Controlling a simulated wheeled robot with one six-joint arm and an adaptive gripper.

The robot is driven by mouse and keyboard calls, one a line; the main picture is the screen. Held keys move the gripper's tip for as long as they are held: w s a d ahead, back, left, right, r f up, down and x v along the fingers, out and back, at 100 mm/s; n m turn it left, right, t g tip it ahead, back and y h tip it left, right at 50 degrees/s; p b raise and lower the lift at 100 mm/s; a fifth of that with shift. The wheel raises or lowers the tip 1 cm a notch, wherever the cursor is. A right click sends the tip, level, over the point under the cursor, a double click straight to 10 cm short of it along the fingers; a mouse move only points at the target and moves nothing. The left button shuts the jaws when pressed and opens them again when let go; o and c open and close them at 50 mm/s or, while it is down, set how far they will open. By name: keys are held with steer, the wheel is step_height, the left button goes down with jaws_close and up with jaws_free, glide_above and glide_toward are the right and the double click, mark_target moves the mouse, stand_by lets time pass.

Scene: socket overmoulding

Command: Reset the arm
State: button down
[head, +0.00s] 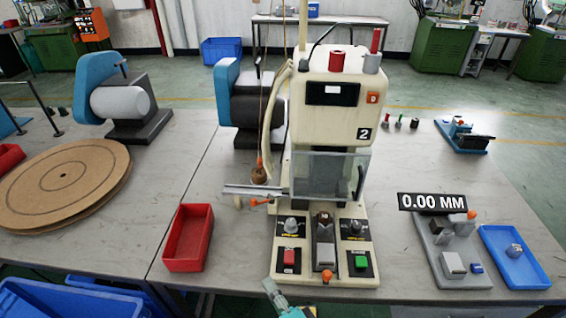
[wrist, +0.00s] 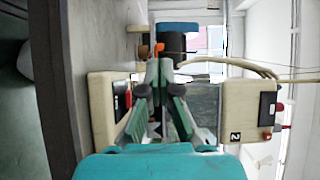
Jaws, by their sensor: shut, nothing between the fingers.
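My gripper (head: 270,286) shows at the bottom edge of the head view, in front of the machine's base and apart from it. In the wrist view its fingers (wrist: 155,70) come together with nothing between them. The cream moulding machine (head: 330,110), marked 2, stands on the table beyond it with a clear guard (head: 330,175). Its base carries a red button (head: 289,257), a green button (head: 361,262) and a grey block (head: 325,255) between them. In the wrist view the machine (wrist: 262,115) appears turned sideways. Most of my arm is out of view.
A red bin (head: 168,262) stands left of the machine. Round boards (head: 60,180) lie at left.

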steer(key=s+d+f+n+h, duration=0.2)
steer(key=s+d+n+h, duration=0.15)
steer(key=s+d, duration=0.7)
steer(key=s+d+f+n+h, duration=0.2)
steer(key=s+d+n+h, duration=0.15)
steer(key=s+d, duration=0.65)
steer(key=s+d+r+n+h, duration=0.2)
steer(key=s+r+n+h, duration=0.1)
steer(key=s, duration=0.8)
step_height(320, 180, up, 2)
steer(key=shift+r+n, duration=0.25)
steer(key=shift+n, duration=0.35)
steer(key=shift+d, duration=0.2)
